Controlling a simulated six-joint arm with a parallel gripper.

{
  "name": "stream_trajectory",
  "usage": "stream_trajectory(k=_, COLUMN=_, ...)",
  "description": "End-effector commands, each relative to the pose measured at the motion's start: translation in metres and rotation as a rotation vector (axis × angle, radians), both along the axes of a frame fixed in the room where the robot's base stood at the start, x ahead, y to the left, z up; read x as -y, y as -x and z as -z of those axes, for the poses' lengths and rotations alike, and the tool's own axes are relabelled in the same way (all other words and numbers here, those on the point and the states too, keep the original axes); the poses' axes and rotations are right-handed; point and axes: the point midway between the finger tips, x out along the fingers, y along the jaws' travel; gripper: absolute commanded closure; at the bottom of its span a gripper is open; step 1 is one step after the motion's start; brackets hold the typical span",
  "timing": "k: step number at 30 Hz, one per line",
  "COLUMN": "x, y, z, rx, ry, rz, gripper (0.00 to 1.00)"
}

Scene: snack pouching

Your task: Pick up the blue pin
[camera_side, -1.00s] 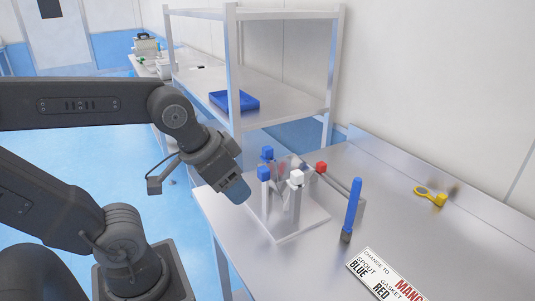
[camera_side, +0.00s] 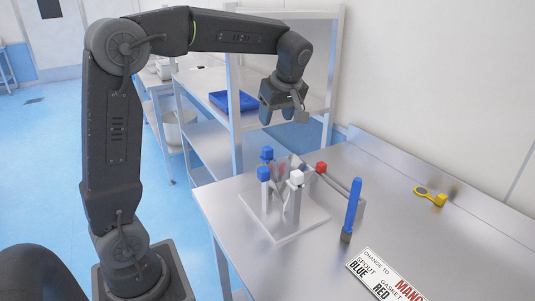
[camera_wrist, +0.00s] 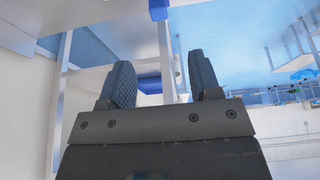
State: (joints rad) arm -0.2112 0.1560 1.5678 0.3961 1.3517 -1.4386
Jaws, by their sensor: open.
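A tall blue pin (camera_side: 352,205) with a dark lower end stands nearly upright on the metal table, right of the clear stand. Blue-topped pieces (camera_side: 264,173) and (camera_side: 267,153), a white-topped one (camera_side: 296,178) and a red-topped one (camera_side: 321,167) show at the stand (camera_side: 287,226). My gripper (camera_side: 282,116) is open and empty, fingers pointing down, well above and behind the stand in the side view. In the wrist view its two fingers (camera_wrist: 162,82) are apart with nothing held between them.
A metal shelf rack (camera_side: 235,80) stands behind, with a blue tray (camera_side: 235,101), also seen in the wrist view (camera_wrist: 150,83). A yellow ring-shaped piece (camera_side: 431,195) and a printed sign (camera_side: 385,278) lie on the table. The table's right side has bare room.

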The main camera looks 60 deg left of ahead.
Motion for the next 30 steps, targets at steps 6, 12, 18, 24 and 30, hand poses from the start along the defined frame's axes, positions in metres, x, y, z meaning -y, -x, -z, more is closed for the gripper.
stream_trajectory(k=6, x=-0.016, y=0.001, z=0.041, rx=-0.004, ry=0.003, rz=0.0, gripper=0.43)
stream_trajectory(k=12, x=-0.025, y=0.001, z=0.062, rx=0.0, ry=0.002, rz=0.002, gripper=0.43)
stream_trajectory(k=18, x=-0.029, y=0.001, z=0.078, rx=-0.003, ry=0.002, rz=0.004, gripper=0.43)
stream_trajectory(k=24, x=-0.038, y=0.0, z=0.105, rx=-0.001, ry=0.004, rz=0.002, gripper=0.43)
stream_trajectory(k=30, x=-0.042, y=0.0, z=0.115, rx=0.003, ry=0.004, rz=0.005, gripper=0.43)
